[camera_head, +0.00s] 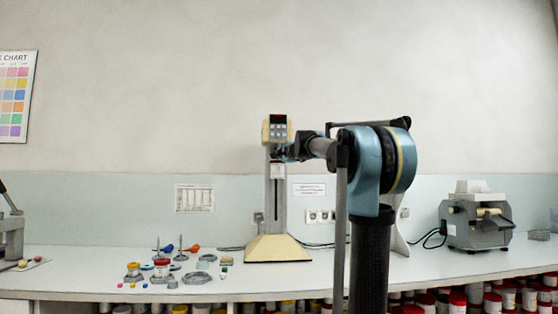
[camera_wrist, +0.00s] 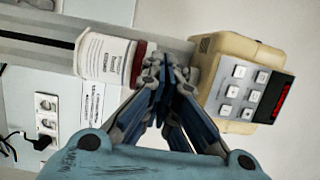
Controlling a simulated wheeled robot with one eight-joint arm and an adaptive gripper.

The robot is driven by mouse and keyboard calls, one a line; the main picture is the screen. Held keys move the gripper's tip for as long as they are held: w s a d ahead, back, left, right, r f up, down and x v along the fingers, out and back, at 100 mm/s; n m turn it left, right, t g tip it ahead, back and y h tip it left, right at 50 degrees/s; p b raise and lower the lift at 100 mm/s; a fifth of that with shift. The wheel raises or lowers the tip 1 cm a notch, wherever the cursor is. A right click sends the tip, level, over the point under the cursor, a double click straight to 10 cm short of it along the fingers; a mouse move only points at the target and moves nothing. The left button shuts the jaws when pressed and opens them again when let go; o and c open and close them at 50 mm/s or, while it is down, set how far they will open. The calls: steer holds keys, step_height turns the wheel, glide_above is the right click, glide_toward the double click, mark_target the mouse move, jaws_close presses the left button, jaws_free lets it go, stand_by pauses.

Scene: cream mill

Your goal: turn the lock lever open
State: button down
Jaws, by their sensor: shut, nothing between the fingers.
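The stand mixer or mill has a cream head (camera_head: 278,128) with a keypad and red display, a grey column and a wide cream base (camera_head: 278,248). In the wrist view its head (camera_wrist: 240,80) lies at the right, turned on its side. In the head view my gripper (camera_head: 284,152) is just below the machine's head. I cannot make out the lock lever; my fingers may hide it.
Small jars, stands and dishes (camera_head: 165,268) lie on the counter at the left. A grey machine (camera_head: 477,220) stands at the right. Wall sockets and a cable (camera_head: 320,216) are behind. The counter (camera_head: 330,285) in front of the base is mostly clear.

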steer(key=shift+d, duration=0.1)
stand_by(0.7)
steer(key=v, duration=1.1)
steer(key=shift+d, duration=0.25)
steer(key=shift+s+f, duration=0.1)
steer(key=shift+s, duration=0.05)
